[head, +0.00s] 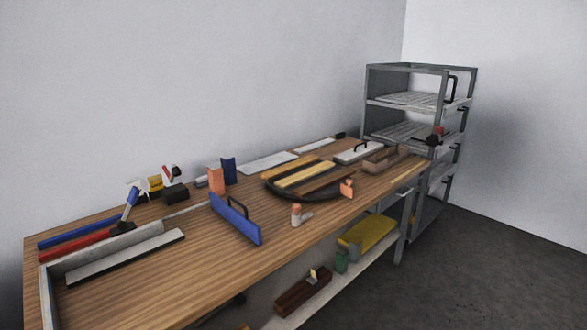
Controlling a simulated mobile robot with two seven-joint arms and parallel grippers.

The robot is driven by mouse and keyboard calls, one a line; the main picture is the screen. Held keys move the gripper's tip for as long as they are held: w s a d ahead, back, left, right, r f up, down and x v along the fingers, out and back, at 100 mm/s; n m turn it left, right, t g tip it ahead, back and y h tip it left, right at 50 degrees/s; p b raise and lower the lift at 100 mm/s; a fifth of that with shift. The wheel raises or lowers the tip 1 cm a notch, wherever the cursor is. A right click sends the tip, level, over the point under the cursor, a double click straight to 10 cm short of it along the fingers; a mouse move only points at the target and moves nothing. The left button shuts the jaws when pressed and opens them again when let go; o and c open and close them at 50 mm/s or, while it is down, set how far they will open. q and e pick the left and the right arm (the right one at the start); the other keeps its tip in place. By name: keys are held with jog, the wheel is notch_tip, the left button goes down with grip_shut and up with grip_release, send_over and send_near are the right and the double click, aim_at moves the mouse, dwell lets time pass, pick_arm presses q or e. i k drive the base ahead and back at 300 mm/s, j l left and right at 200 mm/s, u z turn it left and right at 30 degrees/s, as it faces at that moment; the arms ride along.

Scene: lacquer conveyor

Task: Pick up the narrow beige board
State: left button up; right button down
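A narrow beige board (305,174) lies flat in the middle of a dark, round-ended tray or belt loop (272,191) on the wooden workbench. It lies between an orange-brown board (287,170) on its far side and a darker brown board (328,181) on its near side. The boards lie roughly parallel, and I cannot tell whether they touch. Neither of my grippers is in view.
A blue panel with a black handle (234,218) stands upright left of the boards. A small orange-topped bottle (296,214) and an orange block (347,188) stand at the near side. A grey shelf rack (368,95) is at the right. The bench's near middle (190,270) is clear.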

aim_at(270, 175)
jog(key=i+l+u, duration=0.15)
jog(key=u, duration=0.8)
jog(key=i+l+u, duration=0.1)
jog(key=l+u, duration=0.45)
jog(key=l, duration=0.25)
jog(key=l+u, duration=0.4)
jog(key=l, duration=1.3)
jog(key=k, duration=0.05)
